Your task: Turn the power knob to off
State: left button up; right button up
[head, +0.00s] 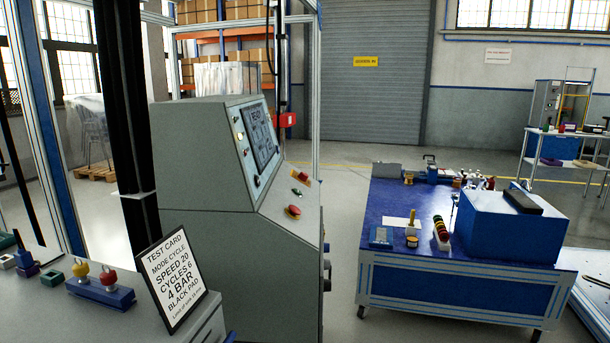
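The grey control console (210,250) stands left of the middle, turned so its sloped front faces right. Its upper face carries a screen (261,137) with small controls beside it. The lower slope has a red mushroom button (293,211), a small green control (296,191) and a red control on a yellow plate (301,175). Dark fittings (327,268) stick out from the console's right-hand side, seen edge-on. I cannot tell which of these is the power knob, nor its setting. Neither of my grippers is in view.
A grey bench with a test card (175,278) and a blue block with yellow and red-topped parts (100,293) is at the lower left. A blue wheeled table (400,255) bearing a blue box (510,225) stands right. Open floor lies between console and table.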

aim_at(302, 177)
jog(key=u, duration=0.75)
jog(key=i+l+u, duration=0.15)
jog(key=l+u, duration=0.6)
jog(key=i+l+u, duration=0.1)
jog(key=l+u, duration=0.3)
jog(key=l, duration=0.15)
